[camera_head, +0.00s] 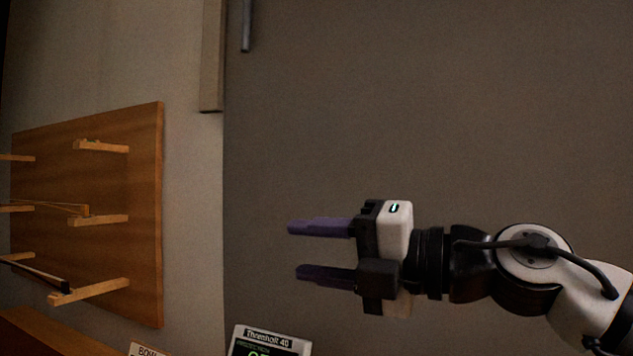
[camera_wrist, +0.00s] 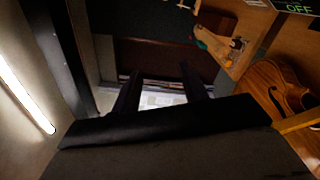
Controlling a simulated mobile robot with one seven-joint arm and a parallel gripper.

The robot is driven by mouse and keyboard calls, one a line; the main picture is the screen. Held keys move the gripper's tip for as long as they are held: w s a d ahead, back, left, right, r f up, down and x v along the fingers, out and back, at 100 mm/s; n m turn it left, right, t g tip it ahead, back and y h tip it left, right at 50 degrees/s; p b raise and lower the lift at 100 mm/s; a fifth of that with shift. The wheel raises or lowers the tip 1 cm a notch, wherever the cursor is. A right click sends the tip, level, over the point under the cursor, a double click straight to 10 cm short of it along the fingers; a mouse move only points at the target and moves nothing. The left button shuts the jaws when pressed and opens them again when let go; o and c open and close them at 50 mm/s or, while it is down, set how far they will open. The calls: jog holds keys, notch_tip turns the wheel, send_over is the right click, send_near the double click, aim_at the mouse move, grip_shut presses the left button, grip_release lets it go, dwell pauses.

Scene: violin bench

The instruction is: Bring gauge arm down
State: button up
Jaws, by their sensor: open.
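My gripper (camera_head: 295,250) is open and empty in the head view, its two dark purple fingers pointing left in front of a plain grey-brown wall. In the wrist view the two dark fingers (camera_wrist: 160,72) stand apart with nothing gripped between them. A pale boxed instrument (camera_head: 270,338) with a dark screen and green characters shows at the bottom edge of the head view, below the gripper and cut off. In the wrist view a dark screen (camera_wrist: 298,7) with green "OFF" lettering shows at the top right. I cannot make out a gauge arm in either view.
A wooden wall rack (camera_head: 140,215) with pegs and bows hangs at the left. A pale label (camera_head: 148,350) is cut off below. In the wrist view a violin (camera_wrist: 287,92) lies at the right, near a wooden block (camera_wrist: 232,52). The space around my fingers is clear.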

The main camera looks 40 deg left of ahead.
notch_tip(320, 180, up, 8)
jog(key=shift+f, duration=0.2)
jog(key=shift+w, duration=0.1)
